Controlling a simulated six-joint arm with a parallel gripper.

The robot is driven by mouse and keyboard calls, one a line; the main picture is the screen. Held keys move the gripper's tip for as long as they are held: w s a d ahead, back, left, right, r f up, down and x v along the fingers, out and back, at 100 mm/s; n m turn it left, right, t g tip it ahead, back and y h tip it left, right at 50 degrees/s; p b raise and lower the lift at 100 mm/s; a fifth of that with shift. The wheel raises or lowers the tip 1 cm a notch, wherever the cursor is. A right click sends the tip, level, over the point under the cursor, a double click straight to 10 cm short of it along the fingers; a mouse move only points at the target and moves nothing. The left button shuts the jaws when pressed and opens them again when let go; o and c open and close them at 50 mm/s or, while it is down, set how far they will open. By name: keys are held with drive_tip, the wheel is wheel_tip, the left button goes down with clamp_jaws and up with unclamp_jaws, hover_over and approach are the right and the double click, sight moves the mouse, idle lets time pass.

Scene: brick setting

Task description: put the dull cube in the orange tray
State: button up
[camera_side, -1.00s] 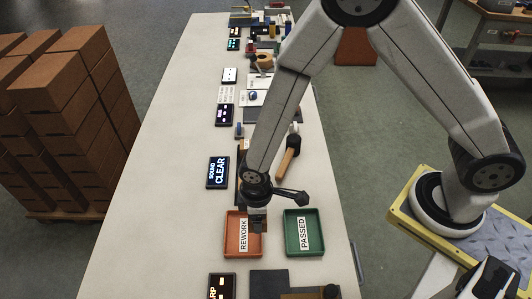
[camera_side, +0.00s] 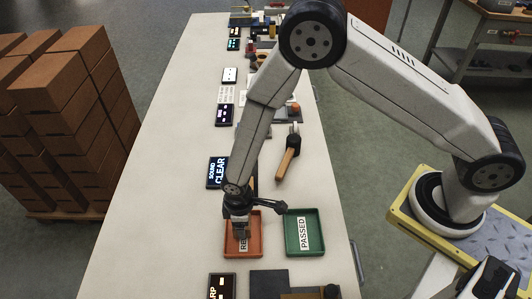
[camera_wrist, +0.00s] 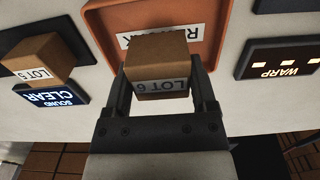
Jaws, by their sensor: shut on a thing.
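My gripper (camera_side: 241,232) is over the orange tray (camera_side: 228,246), which carries a REWORK label that my gripper partly covers. In the wrist view my gripper's two fingers are shut on a brown cube (camera_wrist: 160,78) with a LOT label. The held cube hides part of the orange tray (camera_wrist: 222,22) and its label. I cannot tell whether the cube touches the tray floor. A second brown cube (camera_wrist: 38,60) with a LOT label sits outside the tray, beside the lit SOUND CLEAR sign (camera_wrist: 52,97).
A green tray (camera_side: 318,249) labelled PASSED stands right of the orange one. A mallet (camera_side: 288,155) lies behind them. A lit WARP sign (camera_wrist: 285,60) is on the other side of the orange tray from SOUND CLEAR. The table's left side (camera_side: 150,200) is clear.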

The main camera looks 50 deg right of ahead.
drive_tip(key=shift+f, duration=1.25)
drive_tip(key=shift+f, duration=0.15)
drive_tip(key=o, duration=1.3)
drive_tip(key=shift+c, duration=0.2)
drive_tip(key=shift+r, duration=0.2)
drive_tip(key=shift+r, duration=6)
